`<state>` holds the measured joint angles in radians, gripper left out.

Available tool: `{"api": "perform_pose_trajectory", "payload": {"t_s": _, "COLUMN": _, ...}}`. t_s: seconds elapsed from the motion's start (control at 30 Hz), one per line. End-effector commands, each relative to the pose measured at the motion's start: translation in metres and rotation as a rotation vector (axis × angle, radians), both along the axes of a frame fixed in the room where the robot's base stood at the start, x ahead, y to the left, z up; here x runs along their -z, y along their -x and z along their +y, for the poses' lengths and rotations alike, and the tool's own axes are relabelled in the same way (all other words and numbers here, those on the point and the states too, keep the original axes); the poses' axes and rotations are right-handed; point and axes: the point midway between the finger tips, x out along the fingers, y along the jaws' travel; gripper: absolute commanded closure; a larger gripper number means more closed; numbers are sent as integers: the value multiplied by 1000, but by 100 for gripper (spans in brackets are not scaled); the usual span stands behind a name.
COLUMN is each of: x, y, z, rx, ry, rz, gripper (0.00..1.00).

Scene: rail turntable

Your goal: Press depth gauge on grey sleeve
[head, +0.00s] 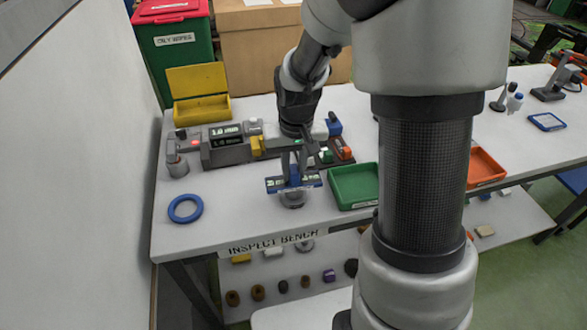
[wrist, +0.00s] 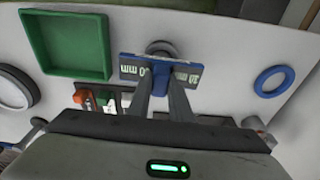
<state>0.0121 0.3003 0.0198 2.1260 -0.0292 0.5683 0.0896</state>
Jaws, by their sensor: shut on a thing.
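The depth gauge (head: 312,181) is a blue bar with white-lettered labels and a blue middle block. My gripper (head: 293,176) is shut on the middle block and points down over the front part of the bench. The gauge also shows in the wrist view (wrist: 129,68), with my gripper (wrist: 160,84) closed on its centre. The grey sleeve (head: 292,202) is a short round piece on the bench right under the gauge. The gauge hides part of it; its top edge shows in the wrist view (wrist: 161,46). I cannot tell whether gauge and sleeve touch.
A green tray (head: 354,204) stands close on the right and a blue ring (head: 185,208) lies on the left of the white bench (head: 235,222). A grey device with a display (head: 224,140) and a yellow open box (head: 202,108) stand behind. An orange tray (head: 485,170) is farther right.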

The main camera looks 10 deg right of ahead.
Motion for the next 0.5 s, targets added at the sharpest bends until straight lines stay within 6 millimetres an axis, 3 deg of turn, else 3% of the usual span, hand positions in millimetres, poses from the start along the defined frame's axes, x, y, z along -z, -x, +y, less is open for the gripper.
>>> {"api": "perform_pose_trajectory", "payload": {"t_s": 0.5, "x": -47, "y": -1, "z": 0, "rx": 0, "ry": 0, "rz": -4, "gripper": 99}}
